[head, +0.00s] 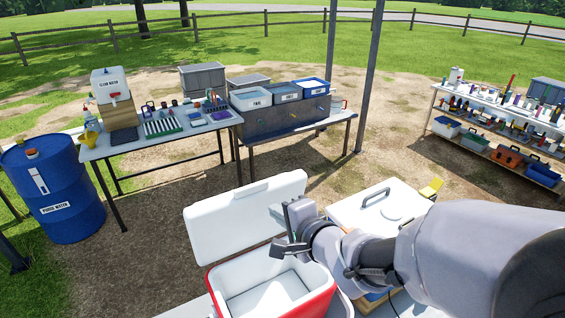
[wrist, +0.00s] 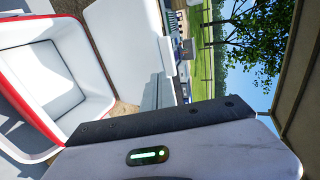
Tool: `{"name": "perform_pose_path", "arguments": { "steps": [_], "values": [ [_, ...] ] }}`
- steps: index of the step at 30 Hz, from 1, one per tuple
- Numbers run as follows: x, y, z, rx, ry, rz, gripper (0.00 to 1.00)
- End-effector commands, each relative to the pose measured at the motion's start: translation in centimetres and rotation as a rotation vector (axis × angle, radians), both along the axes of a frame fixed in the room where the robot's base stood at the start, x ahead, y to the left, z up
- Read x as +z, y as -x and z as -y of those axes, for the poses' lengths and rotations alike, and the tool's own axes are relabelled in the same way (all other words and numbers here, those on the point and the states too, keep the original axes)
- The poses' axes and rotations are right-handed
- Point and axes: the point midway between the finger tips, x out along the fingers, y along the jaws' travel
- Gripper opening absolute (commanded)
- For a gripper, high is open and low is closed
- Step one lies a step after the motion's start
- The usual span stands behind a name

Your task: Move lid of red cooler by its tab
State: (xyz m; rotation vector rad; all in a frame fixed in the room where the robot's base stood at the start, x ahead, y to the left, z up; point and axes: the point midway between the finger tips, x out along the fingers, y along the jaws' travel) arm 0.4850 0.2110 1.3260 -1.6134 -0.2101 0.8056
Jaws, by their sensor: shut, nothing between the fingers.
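The red cooler (head: 318,300) stands open at the bottom centre of the head view, with a white, empty-looking inside. Its white lid (head: 225,222) is raised, leaning back behind the box. A small tab (head: 258,188) shows near the lid's top edge. In the wrist view the cooler (wrist: 60,85) is at the left and the lid (wrist: 122,45) beside it, with the tab (wrist: 166,56) at its edge. My gripper (head: 280,249) is shut and empty, in front of the lid's right side and above the cooler's opening. Whether it touches the lid cannot be told.
A second cooler with a white, handled lid (head: 372,207) stands close on the right, partly behind my arm. A table with sampling gear (head: 160,143), a blue drum (head: 60,195) and a loaded shelf (head: 500,118) stand farther back. A post (head: 368,80) rises behind.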

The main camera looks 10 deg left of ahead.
Motion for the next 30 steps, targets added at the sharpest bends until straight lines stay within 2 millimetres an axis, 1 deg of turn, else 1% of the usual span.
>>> {"name": "perform_pose_path", "arguments": {
  "steps": [1,3,10,12,15,21,30],
  "values": [
    [-0.7,-0.8,-0.6,0.001,0.001,-0.002,0.00],
    [-1.3,-1.9,-1.5,0.002,0.001,-0.003,0.00],
    [-3.1,-5.5,-4.3,0.002,0.003,-0.002,0.00],
    [-2.5,-6.6,-5.0,0.001,0.003,0.000,0.00],
    [-2.3,-7.6,-5.8,0.001,0.003,-0.001,0.00],
    [-2.1,-8.5,-6.4,-0.001,0.004,-0.001,0.00],
    [-2.0,-8.5,-6.4,-0.001,0.005,-0.002,0.00]
  ]
}}
